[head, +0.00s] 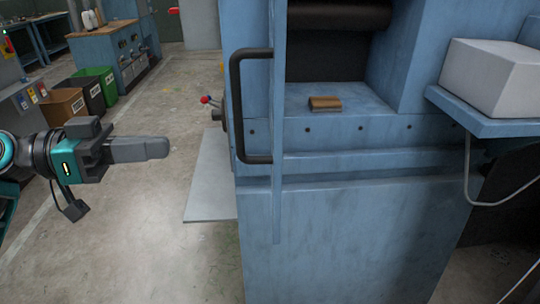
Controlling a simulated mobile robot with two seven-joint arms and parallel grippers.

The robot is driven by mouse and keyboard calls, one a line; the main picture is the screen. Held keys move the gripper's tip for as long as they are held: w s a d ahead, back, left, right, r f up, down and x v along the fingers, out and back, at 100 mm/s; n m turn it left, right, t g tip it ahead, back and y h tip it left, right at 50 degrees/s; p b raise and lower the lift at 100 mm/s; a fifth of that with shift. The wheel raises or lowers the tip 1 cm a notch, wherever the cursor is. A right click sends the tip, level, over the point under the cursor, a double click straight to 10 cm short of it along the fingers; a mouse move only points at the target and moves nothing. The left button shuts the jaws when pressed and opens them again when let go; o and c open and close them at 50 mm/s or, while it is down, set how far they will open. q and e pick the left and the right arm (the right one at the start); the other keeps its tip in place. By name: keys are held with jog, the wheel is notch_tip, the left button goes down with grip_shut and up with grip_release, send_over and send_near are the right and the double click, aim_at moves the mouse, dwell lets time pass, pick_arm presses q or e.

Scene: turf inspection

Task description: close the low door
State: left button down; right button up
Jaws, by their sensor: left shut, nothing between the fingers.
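A blue machine (350,235) fills the middle of the head view. A narrow blue door panel (279,120), seen nearly edge-on, stands out from its front, and the machine's dark opening shows to the right of it. A black bar handle (236,110) is on the panel's left side. My left gripper (160,148) is shut and empty, over the floor to the left of the handle and clearly apart from it. My right gripper is not in view.
A small brown block (325,103) lies on the machine's ledge. A grey box (493,76) sits on a blue side shelf at the right. A grey plate (211,180) juts out low at the machine's left. Bins (62,107) and a workbench stand farther left; the floor between is clear.

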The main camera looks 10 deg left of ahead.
pick_arm(q)
jog(key=s+d+r+m+g+h, duration=0.1)
jog(key=s+r+m+g+h, duration=0.15)
jog(key=s+r+m, duration=0.2)
jog(key=s+f+p+x, duration=0.1)
jog(key=p+x, duration=0.2)
jog(key=x, duration=1.1)
jog(key=shift+d+r+g+p, duration=0.3)
jog(key=shift+r+g+p, duration=0.05)
jog(key=shift+r+p, duration=0.1)
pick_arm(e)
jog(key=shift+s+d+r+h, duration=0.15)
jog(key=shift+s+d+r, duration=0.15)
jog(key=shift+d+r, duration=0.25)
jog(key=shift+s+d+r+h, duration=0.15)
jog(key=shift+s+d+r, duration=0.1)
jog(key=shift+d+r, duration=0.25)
pick_arm(q)
jog(key=shift+n+y, duration=0.25)
